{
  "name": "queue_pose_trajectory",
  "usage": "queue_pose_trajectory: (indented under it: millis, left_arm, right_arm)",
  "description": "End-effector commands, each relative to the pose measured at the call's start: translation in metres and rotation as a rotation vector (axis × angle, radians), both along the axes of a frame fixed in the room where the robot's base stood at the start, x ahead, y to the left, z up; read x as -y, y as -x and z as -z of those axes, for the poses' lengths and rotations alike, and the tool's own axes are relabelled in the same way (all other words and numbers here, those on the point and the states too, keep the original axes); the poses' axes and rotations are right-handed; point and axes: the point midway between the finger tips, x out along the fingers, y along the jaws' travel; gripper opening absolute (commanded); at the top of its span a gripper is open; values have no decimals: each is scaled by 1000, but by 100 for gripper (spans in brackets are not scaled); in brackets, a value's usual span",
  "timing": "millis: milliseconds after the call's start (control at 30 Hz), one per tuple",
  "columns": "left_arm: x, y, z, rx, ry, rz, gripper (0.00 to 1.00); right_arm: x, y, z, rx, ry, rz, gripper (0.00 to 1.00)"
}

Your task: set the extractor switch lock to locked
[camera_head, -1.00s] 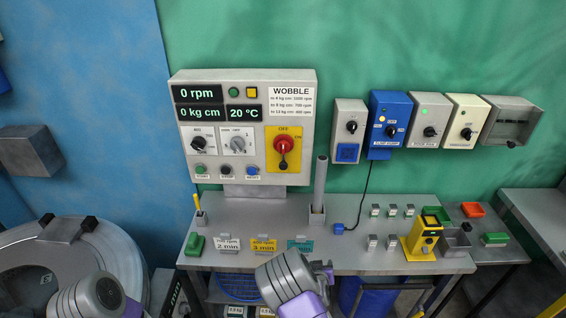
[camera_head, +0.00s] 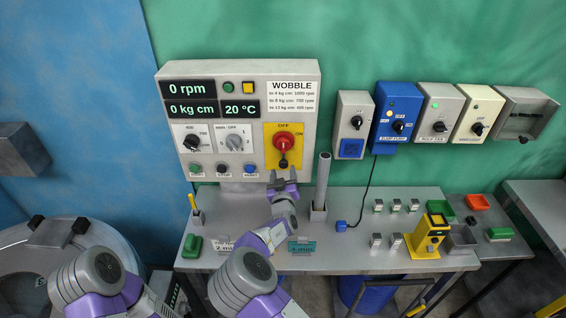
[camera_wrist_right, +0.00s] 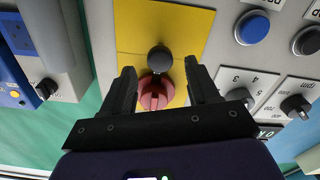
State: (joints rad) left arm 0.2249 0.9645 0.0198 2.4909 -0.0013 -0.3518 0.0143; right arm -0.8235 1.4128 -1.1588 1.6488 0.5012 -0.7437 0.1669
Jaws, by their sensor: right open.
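A red rotary switch (camera_head: 283,141) sits on a yellow plate (camera_head: 305,133) on the grey control panel. A small dark round knob (camera_head: 283,162), apparently its lock, is just below it. In the right wrist view, which looks upside down, the dark knob (camera_wrist_right: 160,59) and red switch (camera_wrist_right: 156,93) lie between my right gripper's fingers. My right gripper (camera_head: 282,180) is open just below the knob; it also shows in the wrist view (camera_wrist_right: 160,70). I cannot tell whether a finger touches anything. My left arm is at lower left; its gripper is out of view.
Start, stop and reset buttons (camera_head: 223,169) and two dials (camera_head: 234,141) sit left of the plate. A grey tube (camera_head: 322,182) stands to the right of my right gripper. Wall switch boxes (camera_head: 395,118) hang further right. The bench (camera_head: 350,252) carries small items.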

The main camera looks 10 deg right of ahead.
Motion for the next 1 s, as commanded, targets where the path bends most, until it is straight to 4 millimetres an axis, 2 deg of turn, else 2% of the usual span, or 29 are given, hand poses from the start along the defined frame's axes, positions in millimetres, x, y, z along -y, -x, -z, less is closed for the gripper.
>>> queue_pose_trajectory:
  millis: [200,400,833,1000]
  left_arm:
    - [0,0,-5,0,0,0,43]
    - [0,0,-6,0,0,0,43]
    - [0,0,-6,1,0,0,43]
    - [0,0,-6,0,0,0,43]
  right_arm:
    - [7,-29,0,0,1,0,60]
    - [10,-46,0,0,0,1,60]
    - [11,-51,1,-2,0,1,60]
    - [11,-51,1,-2,0,1,34]
